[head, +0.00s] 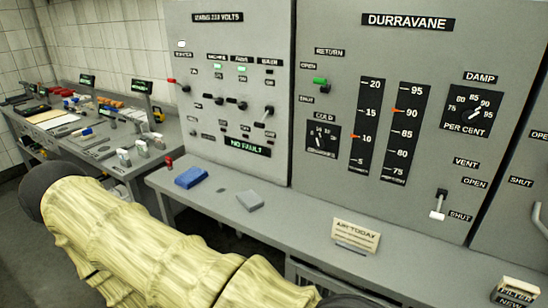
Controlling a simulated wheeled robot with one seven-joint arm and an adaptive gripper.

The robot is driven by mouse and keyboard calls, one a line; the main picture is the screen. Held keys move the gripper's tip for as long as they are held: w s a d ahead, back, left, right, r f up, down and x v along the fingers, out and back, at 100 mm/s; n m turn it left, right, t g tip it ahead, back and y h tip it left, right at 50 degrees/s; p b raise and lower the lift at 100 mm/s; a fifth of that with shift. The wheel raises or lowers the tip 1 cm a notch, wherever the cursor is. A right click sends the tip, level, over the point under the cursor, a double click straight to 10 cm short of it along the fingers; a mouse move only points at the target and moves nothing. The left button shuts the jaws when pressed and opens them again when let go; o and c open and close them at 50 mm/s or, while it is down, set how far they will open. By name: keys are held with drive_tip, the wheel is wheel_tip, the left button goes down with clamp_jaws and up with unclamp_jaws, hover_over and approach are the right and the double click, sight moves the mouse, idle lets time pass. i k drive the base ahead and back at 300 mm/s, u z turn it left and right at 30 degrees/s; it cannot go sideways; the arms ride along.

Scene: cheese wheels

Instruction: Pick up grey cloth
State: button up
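The grey cloth (250,201) lies as a small, flat, folded block on the grey ledge (222,213) below the control panel, near the ledge's middle. It looks fully uncovered, with nothing touching it. A blue folded cloth (191,178) lies on the same ledge to its left, apart from it. My gripper is not in view. A pale yellow, ridged arm part, which seems to be mine, fills the lower left in front of the ledge.
A small red-topped knob (169,162) stands at the ledge's left end. An "AIR TODAY" card (356,235) stands to the right of the cloth. Levers stick out from the panel (230,60) behind. A cluttered bench (100,150) is at left. The ledge around the grey cloth is clear.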

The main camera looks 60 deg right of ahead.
sight(251, 201)
drive_tip(key=k, duration=0.1)
drive_tip(key=z, duration=1.1)
